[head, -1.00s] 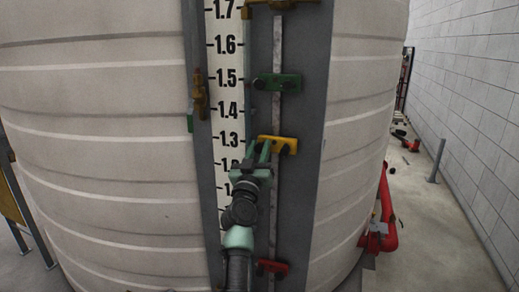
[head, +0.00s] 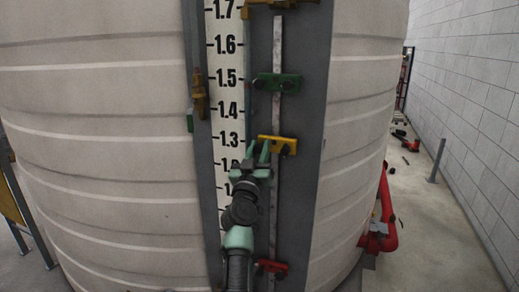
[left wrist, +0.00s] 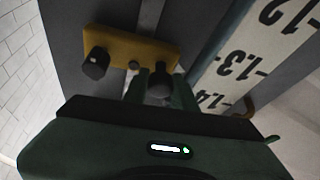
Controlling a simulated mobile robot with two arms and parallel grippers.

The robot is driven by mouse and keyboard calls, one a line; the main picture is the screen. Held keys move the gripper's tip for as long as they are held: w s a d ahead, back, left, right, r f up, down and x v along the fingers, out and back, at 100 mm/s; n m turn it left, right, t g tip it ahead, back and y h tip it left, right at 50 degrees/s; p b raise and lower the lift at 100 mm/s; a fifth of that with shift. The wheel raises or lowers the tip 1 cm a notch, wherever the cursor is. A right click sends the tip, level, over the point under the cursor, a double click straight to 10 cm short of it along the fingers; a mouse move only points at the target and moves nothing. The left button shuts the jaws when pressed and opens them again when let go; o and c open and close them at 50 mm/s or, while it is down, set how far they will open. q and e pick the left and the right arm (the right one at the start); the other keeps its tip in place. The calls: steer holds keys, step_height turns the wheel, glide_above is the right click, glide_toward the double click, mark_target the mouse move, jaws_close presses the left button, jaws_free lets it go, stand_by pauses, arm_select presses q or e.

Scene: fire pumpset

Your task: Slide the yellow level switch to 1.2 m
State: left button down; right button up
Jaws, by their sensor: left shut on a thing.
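The yellow level switch (head: 284,143) sits on the vertical rail beside the white scale (head: 228,110), level with about the 1.3 mark. In the left wrist view the yellow switch (left wrist: 140,47) shows as a plate with a dark knob at each end. My left gripper (head: 256,154) reaches it from below. Its fingers (left wrist: 160,85) are shut on the knob nearer the scale. The 1.2 mark is partly hidden behind my gripper in the head view. My right gripper is not in view.
A green switch (head: 277,82) sits higher on the same rail, near 1.5, and a red one (head: 271,266) sits low. A brass valve (head: 199,94) is left of the scale. The tank wall (head: 100,150) curves away on both sides. Red pipework (head: 386,215) stands at right.

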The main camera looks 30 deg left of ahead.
arm_select(q)
step_height(320, 180, down, 12)
steer(key=b, duration=0.9)
steer(key=shift+r, duration=0.2)
steer(key=c, duration=1.1)
jaws_free()
steer(key=shift+c, duration=0.2)
steer(key=b+v, duration=0.1)
steer(key=v, duration=0.6)
steer(key=shift+s+f+b, duration=0.15)
steer(key=shift+s+b, duration=0.2)
